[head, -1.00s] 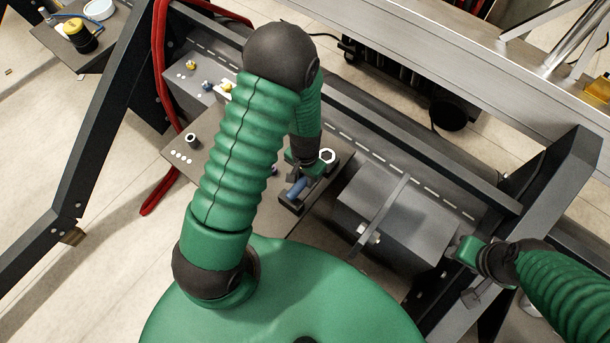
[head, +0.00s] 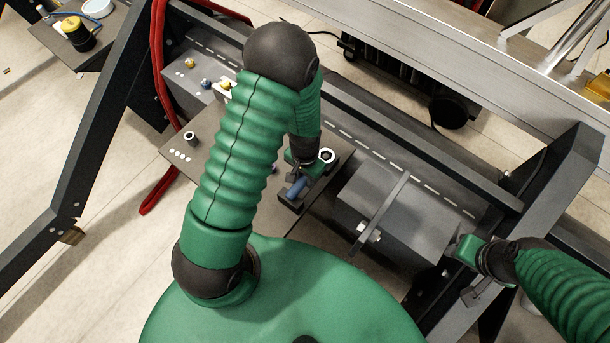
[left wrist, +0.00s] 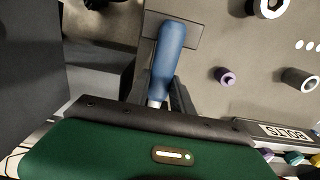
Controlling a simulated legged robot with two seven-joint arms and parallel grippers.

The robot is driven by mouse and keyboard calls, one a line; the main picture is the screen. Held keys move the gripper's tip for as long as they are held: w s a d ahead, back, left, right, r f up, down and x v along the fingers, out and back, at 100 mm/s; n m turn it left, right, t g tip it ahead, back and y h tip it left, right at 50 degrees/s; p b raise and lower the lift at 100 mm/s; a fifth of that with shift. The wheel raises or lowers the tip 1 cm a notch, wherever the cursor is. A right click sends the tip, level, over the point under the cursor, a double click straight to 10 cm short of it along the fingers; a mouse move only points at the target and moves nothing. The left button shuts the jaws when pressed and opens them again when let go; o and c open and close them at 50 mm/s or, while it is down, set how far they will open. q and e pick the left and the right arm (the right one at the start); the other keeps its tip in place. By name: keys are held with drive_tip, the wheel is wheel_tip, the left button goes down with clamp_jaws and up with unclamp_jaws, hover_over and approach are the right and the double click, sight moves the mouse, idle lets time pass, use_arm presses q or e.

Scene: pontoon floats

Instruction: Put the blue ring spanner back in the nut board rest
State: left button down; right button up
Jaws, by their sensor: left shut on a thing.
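The blue ring spanner (head: 299,187) shows as a short blue handle at the front right of the brown nut board (head: 182,152). In the left wrist view its blue handle (left wrist: 168,55) points away from the gripper, with a bit of bright metal at its near end. My left gripper (head: 300,174) is shut on the spanner, over the black rest (head: 290,202). The handle lies at the rest; whether it is fully seated I cannot tell. The spanner's ring end is hidden by the gripper. My right gripper (head: 470,268) hangs at the right, away from the board; its fingers are unclear.
A white-faced nut (head: 327,156) stands close beside my left gripper. A purple nut (left wrist: 225,76) and a dark bush (head: 190,138) are on the board. A grey box with a raised strip (head: 397,215) lies to the right. A red hose (head: 157,110) hangs at the left.

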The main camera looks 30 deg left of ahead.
use_arm(q)
drive_tip(key=shift+f, duration=0.15)
drive_tip(key=c, duration=1.6)
unclamp_jaws()
drive_tip(key=o, duration=0.6)
drive_tip(key=shift+c, duration=0.2)
